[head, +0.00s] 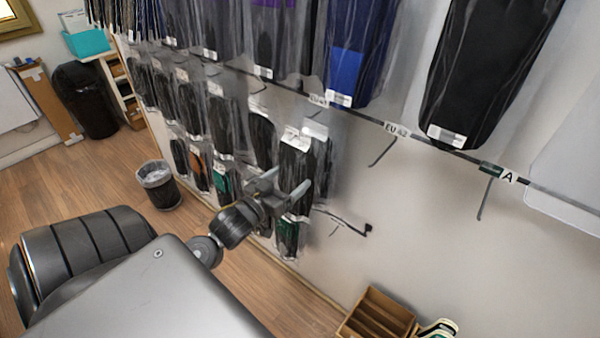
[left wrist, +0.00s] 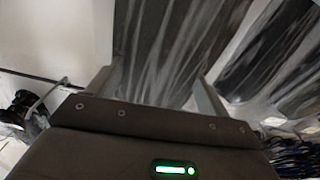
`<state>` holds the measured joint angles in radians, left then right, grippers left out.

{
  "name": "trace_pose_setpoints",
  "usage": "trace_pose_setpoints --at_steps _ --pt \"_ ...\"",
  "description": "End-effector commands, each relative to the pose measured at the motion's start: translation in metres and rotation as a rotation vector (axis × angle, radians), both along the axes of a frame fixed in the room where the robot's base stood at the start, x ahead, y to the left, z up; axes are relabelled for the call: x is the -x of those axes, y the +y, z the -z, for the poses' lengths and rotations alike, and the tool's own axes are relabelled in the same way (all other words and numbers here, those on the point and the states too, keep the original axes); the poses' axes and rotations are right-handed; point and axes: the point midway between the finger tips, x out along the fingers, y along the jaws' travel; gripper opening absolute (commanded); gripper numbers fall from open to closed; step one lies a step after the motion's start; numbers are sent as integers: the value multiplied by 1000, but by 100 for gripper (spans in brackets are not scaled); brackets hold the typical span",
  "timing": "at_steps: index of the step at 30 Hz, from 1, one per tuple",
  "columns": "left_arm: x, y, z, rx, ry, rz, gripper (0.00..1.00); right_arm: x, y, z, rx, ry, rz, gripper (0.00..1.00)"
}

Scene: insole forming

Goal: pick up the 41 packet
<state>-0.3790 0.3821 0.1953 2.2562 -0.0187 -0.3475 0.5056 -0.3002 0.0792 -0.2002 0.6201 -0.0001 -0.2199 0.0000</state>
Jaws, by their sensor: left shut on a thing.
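My left gripper (head: 282,188) is at the wall rack, its fingers on either side of a dark insole packet (head: 294,163) in clear plastic with a white label at its top. It is shut on this packet, which hangs upright close to the wall. In the left wrist view the packet (left wrist: 165,45) fills the space between the two fingers (left wrist: 155,85). The number on the packet's label is too small to read. A rail tag that seems to read EU 41 (head: 319,100) is above it. My right gripper is in neither view.
Several similar packets (head: 222,120) hang close by on the left, and others hang below. Large packets (head: 487,70) hang along the upper rail. An empty hook (head: 340,220) sticks out to the right. A wooden box (head: 377,316) stands low at right.

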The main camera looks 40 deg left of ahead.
Motion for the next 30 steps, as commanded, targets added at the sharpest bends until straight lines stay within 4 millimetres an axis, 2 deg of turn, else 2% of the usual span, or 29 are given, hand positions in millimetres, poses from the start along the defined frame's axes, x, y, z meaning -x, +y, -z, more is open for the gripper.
trace_pose_setpoints --at_steps 1,6,12,19,30 --pt "15 -1 4 0 3 1 55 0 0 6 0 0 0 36" --pt "63 -3 4 -1 4 1 55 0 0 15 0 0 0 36" --pt "102 -4 2 1 3 1 55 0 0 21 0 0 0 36" --pt "123 -4 0 1 0 1 55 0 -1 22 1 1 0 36" --pt "126 -4 -1 0 -2 1 55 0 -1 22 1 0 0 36"
